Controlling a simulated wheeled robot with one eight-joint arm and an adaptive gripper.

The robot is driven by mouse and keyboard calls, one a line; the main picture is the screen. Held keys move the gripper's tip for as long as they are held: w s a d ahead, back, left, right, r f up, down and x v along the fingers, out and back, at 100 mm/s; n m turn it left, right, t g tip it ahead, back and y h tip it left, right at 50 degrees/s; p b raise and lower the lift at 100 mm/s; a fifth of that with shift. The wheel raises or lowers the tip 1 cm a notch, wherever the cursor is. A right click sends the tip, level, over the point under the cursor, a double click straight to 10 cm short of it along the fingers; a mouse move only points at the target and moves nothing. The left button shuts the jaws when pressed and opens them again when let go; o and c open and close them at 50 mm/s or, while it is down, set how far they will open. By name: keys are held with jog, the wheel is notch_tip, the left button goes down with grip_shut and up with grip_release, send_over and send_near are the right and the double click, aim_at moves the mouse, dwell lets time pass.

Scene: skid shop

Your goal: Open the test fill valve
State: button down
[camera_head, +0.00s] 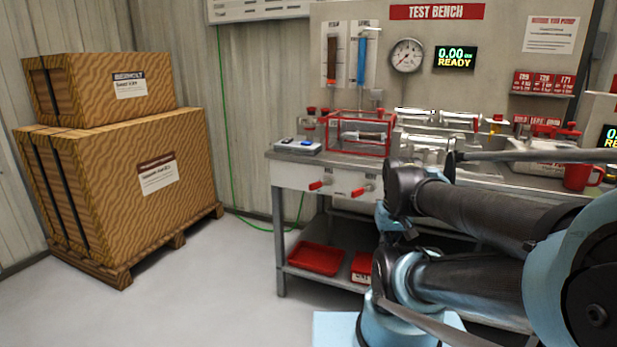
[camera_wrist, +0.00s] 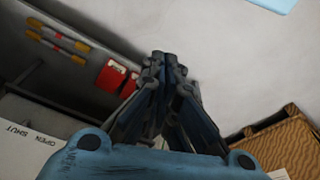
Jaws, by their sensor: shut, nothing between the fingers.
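The test bench (camera_head: 330,172) has two red-handled valves on its front panel, a left one (camera_head: 320,184) and a right one (camera_head: 363,189). I cannot read which is the test fill valve. In the wrist view a pale panel with the words OPEN and SHUT (camera_wrist: 33,138) shows at the lower left, beside my gripper; no valve handle is visible there. My gripper (camera_wrist: 166,58) is shut and empty, its fingertips together over the floor near the lower shelf. In the head view my arm covers the right part of the bench front, and I cannot make out the gripper there.
A red tray (camera_head: 316,258) lies on the lower shelf. On the bench top stand a red-framed fixture (camera_head: 360,132) and a red mug (camera_head: 581,177). Wooden crates (camera_head: 120,180) stand at the left. The floor (camera_head: 215,285) between crates and bench is clear.

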jog(key=shift+w+d, duration=0.1)
jog(key=shift+d, duration=0.15)
jog(key=w+a+r+n+y, duration=0.1)
jog(key=w+a+r+n, duration=0.1)
jog(key=w+a+r, duration=0.5)
jog(key=w+r+n, duration=0.2)
jog(key=w+r, duration=0.3)
jog(key=w, duration=0.5)
jog(key=w+a+r+n, duration=0.1)
jog(key=w+a+n, duration=0.1)
jog(key=w+a, duration=0.6)
jog(key=w+a+r+n+y, duration=0.1)
jog(key=w+a+n, duration=0.1)
jog(key=w+a, duration=0.6)
jog(key=w, duration=0.7)
jog(key=shift+t+y, duration=0.3)
jog(key=shift+a, duration=0.1)
